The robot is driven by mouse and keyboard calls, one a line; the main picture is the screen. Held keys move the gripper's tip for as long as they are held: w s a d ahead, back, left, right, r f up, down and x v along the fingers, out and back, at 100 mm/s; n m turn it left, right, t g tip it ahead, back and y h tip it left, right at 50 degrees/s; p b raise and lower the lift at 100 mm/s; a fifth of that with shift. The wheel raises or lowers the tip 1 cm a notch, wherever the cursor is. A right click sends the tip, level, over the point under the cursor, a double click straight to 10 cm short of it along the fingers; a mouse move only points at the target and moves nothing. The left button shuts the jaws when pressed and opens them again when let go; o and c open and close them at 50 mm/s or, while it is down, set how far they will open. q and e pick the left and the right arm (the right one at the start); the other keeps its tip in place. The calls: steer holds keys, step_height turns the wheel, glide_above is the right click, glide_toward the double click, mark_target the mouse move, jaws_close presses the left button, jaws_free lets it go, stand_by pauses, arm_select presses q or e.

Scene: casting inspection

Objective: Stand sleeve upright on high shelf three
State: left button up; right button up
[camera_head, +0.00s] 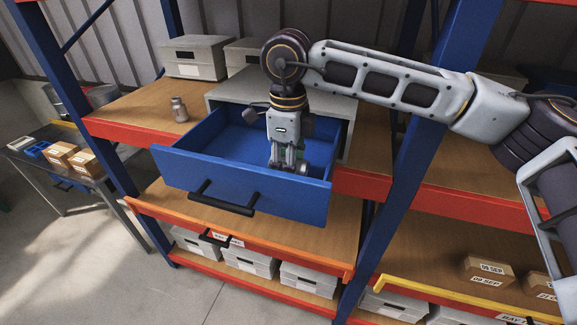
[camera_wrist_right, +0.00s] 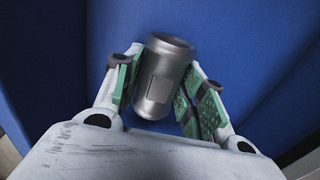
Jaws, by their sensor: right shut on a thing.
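The sleeve (camera_wrist_right: 165,75) is a plain grey metal cylinder. In the wrist view it sits between the green pads of my right gripper (camera_wrist_right: 160,95), tilted in the picture, with blue drawer surface behind it. In the head view my right gripper (camera_head: 287,165) points down inside the open blue drawer (camera_head: 245,200), shut on the sleeve (camera_head: 303,168), which is mostly hidden by the fingers. I cannot tell whether the sleeve touches the drawer floor. The wooden shelf (camera_head: 135,112) with a red front edge runs left of the drawer. My left gripper is not in view.
A small stepped metal part (camera_head: 180,109) stands on that shelf, left of the drawer. Grey boxes (camera_head: 195,57) stand behind it. A blue rack post (camera_head: 405,180) rises right of the drawer. A lower wooden shelf (camera_head: 290,235) is mostly bare. A side table (camera_head: 70,170) holds cartons.

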steer(key=shift+r, duration=0.15)
step_height(320, 180, up, 8)
steer(key=shift+f+b, duration=0.1)
steer(key=shift+b, duration=0.85)
steer(key=shift+r, duration=1)
steer(key=o, duration=0.7)
jaws_close()
